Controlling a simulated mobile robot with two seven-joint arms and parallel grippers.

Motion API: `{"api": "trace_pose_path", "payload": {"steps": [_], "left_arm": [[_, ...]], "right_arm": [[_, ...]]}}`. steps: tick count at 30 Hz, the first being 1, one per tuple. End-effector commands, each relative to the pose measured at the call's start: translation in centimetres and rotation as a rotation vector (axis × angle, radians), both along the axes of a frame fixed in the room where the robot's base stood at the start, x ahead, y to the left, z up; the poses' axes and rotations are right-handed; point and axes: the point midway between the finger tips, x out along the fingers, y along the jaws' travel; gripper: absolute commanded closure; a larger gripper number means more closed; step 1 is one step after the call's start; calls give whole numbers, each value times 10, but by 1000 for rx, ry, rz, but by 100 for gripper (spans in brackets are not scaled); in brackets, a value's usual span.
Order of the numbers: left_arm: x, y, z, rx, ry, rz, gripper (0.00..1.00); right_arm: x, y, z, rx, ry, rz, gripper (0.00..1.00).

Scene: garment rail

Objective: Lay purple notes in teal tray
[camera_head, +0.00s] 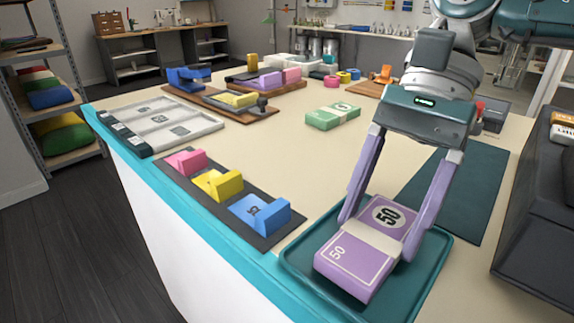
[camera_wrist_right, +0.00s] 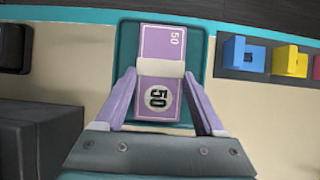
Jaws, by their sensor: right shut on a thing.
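The purple notes (camera_head: 362,246) are a banded bundle marked 50, with a pale band around the middle. The teal tray (camera_head: 432,262) is at the near right of the counter, and the bundle lies over its inside. My right gripper (camera_head: 378,232) reaches down from above, its two purple fingers on either side of the bundle, shut on it. In the right wrist view the bundle (camera_wrist_right: 163,45) sits between the fingers (camera_wrist_right: 163,92), within the outline of the tray (camera_wrist_right: 126,50). Whether the bundle touches the tray floor is hard to tell. My left gripper is not in view.
A dark mat with pink, yellow and blue (camera_head: 259,214) blocks lies left of the tray. A green note bundle (camera_head: 332,116) sits farther back. A white compartment tray (camera_head: 160,127) is at the left edge. A dark machine (camera_head: 540,230) stands at right. The middle counter is clear.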

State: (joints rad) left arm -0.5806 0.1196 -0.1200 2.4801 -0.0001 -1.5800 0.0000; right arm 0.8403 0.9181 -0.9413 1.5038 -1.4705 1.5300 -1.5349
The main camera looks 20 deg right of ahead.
Motion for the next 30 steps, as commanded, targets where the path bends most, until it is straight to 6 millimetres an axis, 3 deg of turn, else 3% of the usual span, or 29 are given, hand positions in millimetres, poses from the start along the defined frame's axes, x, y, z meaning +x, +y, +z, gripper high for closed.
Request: {"api": "trace_pose_path", "payload": {"steps": [30], "left_arm": [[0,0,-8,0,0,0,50]], "right_arm": [[0,0,-2,0,0,1,84]]}}
